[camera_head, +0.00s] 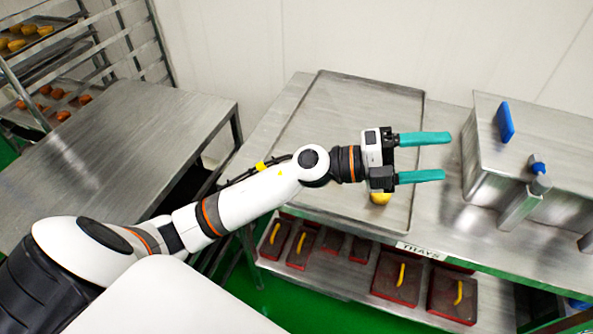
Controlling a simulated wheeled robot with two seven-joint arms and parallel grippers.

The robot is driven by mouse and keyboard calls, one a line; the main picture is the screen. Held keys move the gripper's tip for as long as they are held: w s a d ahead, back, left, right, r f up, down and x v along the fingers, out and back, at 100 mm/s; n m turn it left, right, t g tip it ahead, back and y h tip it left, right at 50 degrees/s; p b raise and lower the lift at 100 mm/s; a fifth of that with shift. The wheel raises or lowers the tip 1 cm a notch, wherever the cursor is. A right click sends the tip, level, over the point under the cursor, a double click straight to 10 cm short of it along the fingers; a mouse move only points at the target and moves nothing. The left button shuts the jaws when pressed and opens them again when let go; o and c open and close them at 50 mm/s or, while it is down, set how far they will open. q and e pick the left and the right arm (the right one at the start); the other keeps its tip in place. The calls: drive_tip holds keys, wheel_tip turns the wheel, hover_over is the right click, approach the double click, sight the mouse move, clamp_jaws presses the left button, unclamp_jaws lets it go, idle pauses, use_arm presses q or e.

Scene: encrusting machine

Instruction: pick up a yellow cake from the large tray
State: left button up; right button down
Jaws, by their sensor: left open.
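A large metal tray (335,111) lies on the steel table. One yellow cake (380,198) sits on the tray near its right edge, partly hidden by my left gripper. My left gripper (448,157) is open, with its two teal fingers pointing right beyond the tray's right edge. Nothing shows between the fingers. The gripper's body is over the cake in the picture; its height above the tray is hard to tell. My right gripper is not in view.
A steel machine (535,150) with blue parts stands right of the tray. A shelf below holds several dark red boxes with yellow handles (401,274). An empty steel table (120,140) is at left, with a rack (110,40) of trays behind it.

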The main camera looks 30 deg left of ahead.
use_arm(q)
drive_tip(key=w+a+f+m+g+y, duration=0.1)
drive_tip(key=a+f+m+g+y, duration=0.4)
drive_tip(key=f+m+g+y, duration=0.3)
drive_tip(key=w+a+f+n+g+y, duration=0.15)
drive_tip(key=a+y, duration=0.35)
drive_tip(key=a, duration=0.6)
drive_tip(key=w+a+n+y, duration=0.1)
drive_tip(key=a+n+y, duration=0.1)
drive_tip(key=a+y, duration=0.65)
drive_tip(key=a+f+h, duration=0.2)
drive_tip(key=f, duration=0.1)
drive_tip(key=a+f+h+p, duration=0.1)
drive_tip(key=f, duration=0.1)
drive_tip(key=shift+s+f, duration=0.15)
drive_tip(key=shift+s, duration=0.15)
drive_tip(key=shift+w+a+f+p, duration=0.1)
drive_tip(key=shift+f+p, duration=0.45)
drive_tip(key=shift+f, duration=2.6)
drive_tip(key=shift+c, duration=0.3)
drive_tip(key=c, duration=1)
